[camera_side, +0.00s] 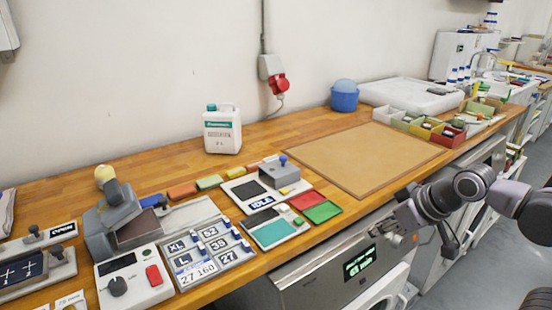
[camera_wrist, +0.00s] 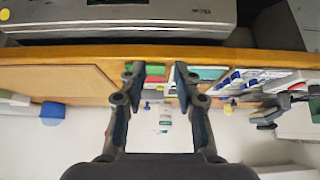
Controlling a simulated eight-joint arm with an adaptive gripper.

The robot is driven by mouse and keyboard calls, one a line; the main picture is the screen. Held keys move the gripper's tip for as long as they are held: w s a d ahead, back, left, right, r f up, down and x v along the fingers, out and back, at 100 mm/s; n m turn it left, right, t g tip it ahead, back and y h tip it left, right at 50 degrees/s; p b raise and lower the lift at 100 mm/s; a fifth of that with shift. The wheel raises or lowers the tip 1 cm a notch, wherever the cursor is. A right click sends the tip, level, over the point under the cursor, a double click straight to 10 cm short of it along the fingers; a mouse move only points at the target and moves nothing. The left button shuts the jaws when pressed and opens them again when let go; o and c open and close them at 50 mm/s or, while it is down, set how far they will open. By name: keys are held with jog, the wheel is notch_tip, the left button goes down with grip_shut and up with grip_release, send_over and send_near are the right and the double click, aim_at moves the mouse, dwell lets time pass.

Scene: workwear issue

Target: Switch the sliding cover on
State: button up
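No part is marked as the sliding cover, so I cannot tell for sure which it is. A likely candidate is the grey block (camera_side: 279,173) with a blue knob (camera_side: 283,160), at the right end of a pale base (camera_side: 240,188). A dark panel (camera_side: 249,190) lies left of the block, and a display (camera_side: 262,202) in front appears to read "IDLE". My gripper (camera_side: 401,240) is off the bench's front edge, right of and apart from this unit. In the wrist view my gripper (camera_wrist: 158,75) is open, with nothing between its fingers.
Red (camera_side: 322,212) and green (camera_side: 306,200) trays and a teal pad (camera_side: 273,233) lie near the bench edge. A size-label panel (camera_side: 218,245) and a control box (camera_side: 133,281) are further left. A white jug (camera_side: 222,131) stands behind. The brown mat (camera_side: 360,155) is clear.

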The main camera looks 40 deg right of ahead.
jog(key=shift+w+r, duration=0.1)
jog(key=shift+w, duration=0.15)
grip_shut()
jog(key=w+d+r+m+t+y, duration=0.1)
jog(key=w+m+y, duration=0.2)
jog(key=w, duration=0.6)
jog(key=w+d+r+m+y, duration=0.2)
jog(key=w+m+y, duration=0.1)
jog(key=w, duration=0.6)
jog(key=w+d+f+m+t+y, duration=0.1)
jog(key=w+d+f+t+y, duration=0.1)
jog(key=w+d, duration=0.3)
jog(key=w+d+f+m+t+y, duration=0.1)
jog(key=w+d, duration=0.4)
jog(key=d, duration=0.5)
jog(key=shift+w+f+m+t+y, duration=0.4)
jog(key=shift+m+t, duration=0.4)
jog(key=shift+t, duration=0.5)
jog(key=shift+s, duration=0.1)
